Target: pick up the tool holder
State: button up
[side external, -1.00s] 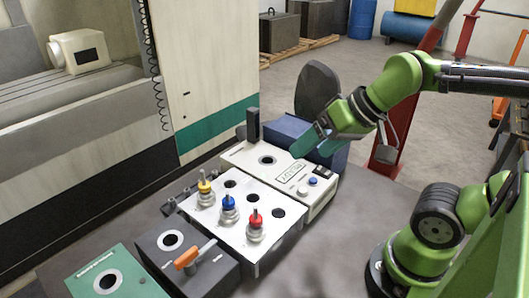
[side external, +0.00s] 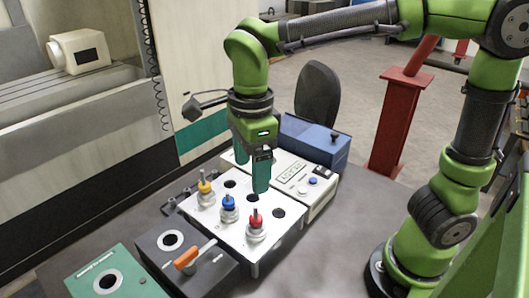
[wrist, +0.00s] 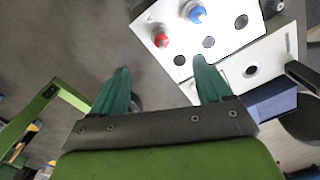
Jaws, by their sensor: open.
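Three tool holders stand upright in a white rack (side external: 276,238): one with a yellow top (side external: 205,187), one blue (side external: 228,203) and one red (side external: 255,220). In the wrist view the red holder (wrist: 161,40) and the blue holder (wrist: 196,14) show ahead of the fingers; I do not see the yellow one there. My gripper (side external: 252,176) points down above the back part of the rack, its green fingers apart and nothing between them. In the wrist view the gripper (wrist: 160,66) is also empty. It is not touching any holder.
A white control box (side external: 300,180) with a hole and buttons stands behind the rack, with a blue box (side external: 315,140) beyond. A dark block with an orange lever (side external: 187,258) and a green block (side external: 115,275) stand in front. A machine (side external: 80,170) rises at left.

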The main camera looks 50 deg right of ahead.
aim_at(255, 208)
jog(key=f+m, duration=0.1)
jog(key=f, duration=0.2)
jog(key=f+m, duration=0.1)
jog(key=f, duration=0.3)
jog(key=f+m, duration=0.1)
jog(key=f, duration=0.3)
jog(key=shift+s+d+m, duration=0.15)
jog(key=shift+d+m, duration=0.1)
jog(key=shift+m, duration=0.05)
jog(key=shift+w+d+f, duration=0.1)
jog(key=shift+f, duration=1.3)
jog(key=shift+w+d+f, duration=0.1)
jog(key=shift+f, duration=1.25)
jog(key=shift+r, duration=0.1)
grip_shut()
